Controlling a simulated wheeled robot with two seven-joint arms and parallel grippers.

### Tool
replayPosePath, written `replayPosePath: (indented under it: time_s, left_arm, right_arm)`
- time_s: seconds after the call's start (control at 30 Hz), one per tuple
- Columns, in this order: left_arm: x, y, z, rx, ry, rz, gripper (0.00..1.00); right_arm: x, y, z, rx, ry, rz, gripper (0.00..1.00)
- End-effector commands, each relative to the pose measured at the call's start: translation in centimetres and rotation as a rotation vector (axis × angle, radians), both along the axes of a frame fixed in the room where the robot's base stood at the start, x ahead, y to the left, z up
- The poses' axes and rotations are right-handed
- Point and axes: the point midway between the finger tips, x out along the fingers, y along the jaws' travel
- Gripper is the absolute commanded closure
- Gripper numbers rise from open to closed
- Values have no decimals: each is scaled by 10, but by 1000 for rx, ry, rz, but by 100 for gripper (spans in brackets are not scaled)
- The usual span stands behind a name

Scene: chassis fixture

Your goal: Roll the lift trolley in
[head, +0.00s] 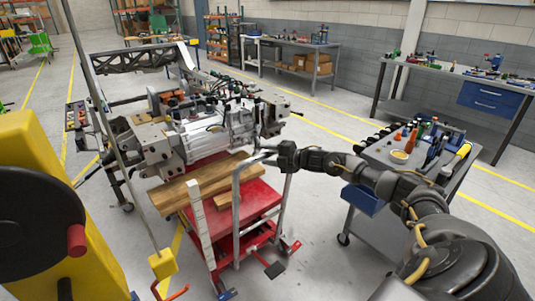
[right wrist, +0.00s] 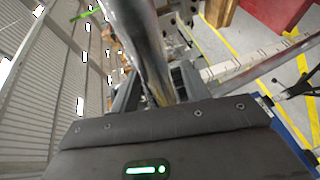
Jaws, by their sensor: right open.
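The red lift trolley (head: 255,203) stands on the floor at the middle of the head view, with wooden planks (head: 203,186) on top. A drive unit with a silver housing (head: 205,132) is at the chassis fixture, above and behind the planks. The trolley's grey tube push handle (head: 236,205) rises at its near side. My right gripper (head: 276,156) is at the top of this handle. In the right wrist view a grey tube (right wrist: 143,45) passes between the open fingers of the gripper (right wrist: 157,85); contact is unclear. My left gripper is not in view.
A grey tool cart (head: 405,165) with bottles and tools stands close at the right, beside my right arm. A yellow stand with a black wheel (head: 40,210) fills the near left. Workbenches (head: 460,85) line the wall. Floor right of the trolley is clear.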

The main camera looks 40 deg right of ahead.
Motion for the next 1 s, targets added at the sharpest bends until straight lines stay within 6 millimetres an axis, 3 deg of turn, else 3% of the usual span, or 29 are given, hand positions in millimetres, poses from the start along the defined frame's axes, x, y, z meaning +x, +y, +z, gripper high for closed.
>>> replayPosePath:
  time_s: [0.33, 0.7, 0.9, 1.0]
  left_arm:
    - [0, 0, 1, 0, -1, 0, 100]
    - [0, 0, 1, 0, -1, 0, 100]
    - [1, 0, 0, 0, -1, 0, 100]
    - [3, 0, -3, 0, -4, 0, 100]
  right_arm:
    - [4, 2, -1, -1, 0, 0, 53]
    - [3, 1, -1, 0, 0, 0, 100]
    - [3, -1, -1, -1, 1, -3, 100]
    - [-1, -12, -4, -1, 3, -20, 100]
